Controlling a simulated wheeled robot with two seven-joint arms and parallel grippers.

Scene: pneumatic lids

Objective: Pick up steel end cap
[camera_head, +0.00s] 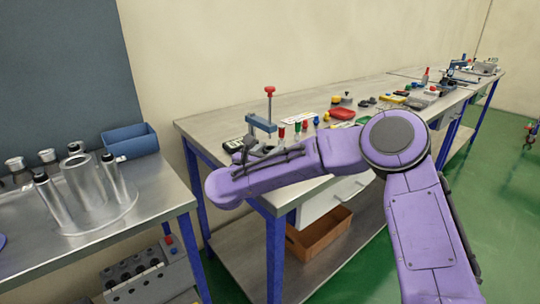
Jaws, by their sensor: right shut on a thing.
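Small steel caps stand at the back of the left table in the head view: one steel end cap (15,165), another (47,157) and a third (75,149). A steel cylinder body (80,185) stands on a round plate in front of them, with dark-topped posts around it. My right arm crosses in front of the long bench, well to the right of these caps. My right gripper (250,152) is mostly hidden at the arm's far end. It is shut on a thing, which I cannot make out. My left gripper is not in view.
A blue bin (131,140) stands at the left table's back right. A gap separates the two tables. An orange-brown box (318,238) sits below.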

